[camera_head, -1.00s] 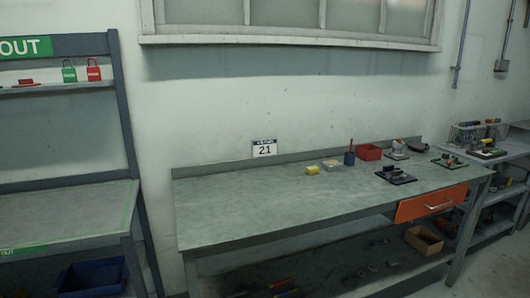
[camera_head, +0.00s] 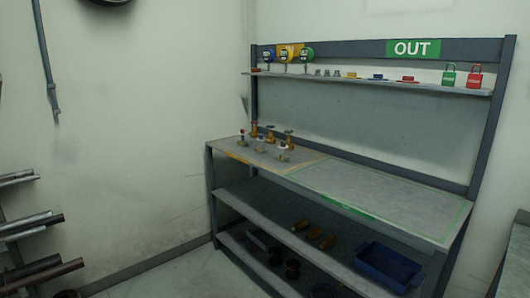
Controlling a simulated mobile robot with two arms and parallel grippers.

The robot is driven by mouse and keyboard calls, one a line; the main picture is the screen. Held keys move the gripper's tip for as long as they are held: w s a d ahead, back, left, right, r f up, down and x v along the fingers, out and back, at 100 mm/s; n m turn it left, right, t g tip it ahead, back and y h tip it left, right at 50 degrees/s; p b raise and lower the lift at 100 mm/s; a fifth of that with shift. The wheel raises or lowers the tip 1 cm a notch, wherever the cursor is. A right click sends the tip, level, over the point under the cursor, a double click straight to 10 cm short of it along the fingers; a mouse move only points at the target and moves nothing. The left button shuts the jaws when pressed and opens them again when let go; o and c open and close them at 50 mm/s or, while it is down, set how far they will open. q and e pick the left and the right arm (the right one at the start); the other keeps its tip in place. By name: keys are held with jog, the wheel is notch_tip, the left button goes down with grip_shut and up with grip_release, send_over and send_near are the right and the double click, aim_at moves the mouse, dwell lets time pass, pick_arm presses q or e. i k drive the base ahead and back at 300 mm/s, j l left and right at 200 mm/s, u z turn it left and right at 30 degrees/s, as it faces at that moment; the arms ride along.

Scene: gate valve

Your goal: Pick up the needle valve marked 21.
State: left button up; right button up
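Several small valves stand in a group on the left part of the bench top (camera_head: 390,197), inside a yellow-marked area. Some have brass-coloured bodies, such as the rear right valve (camera_head: 289,141); others look greyer, such as the front valve (camera_head: 284,153). Neither of my grippers is in view.
A green OUT sign (camera_head: 413,48) hangs above a shelf (camera_head: 370,83) with gauges and padlocks. The green-bordered right half of the bench is bare. A blue bin (camera_head: 388,268) sits below. Pipes (camera_head: 32,225) jut in at far left. Floor before the bench looks clear.

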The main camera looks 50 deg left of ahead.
aim_at(241, 141)
jog(key=u, duration=1.55)
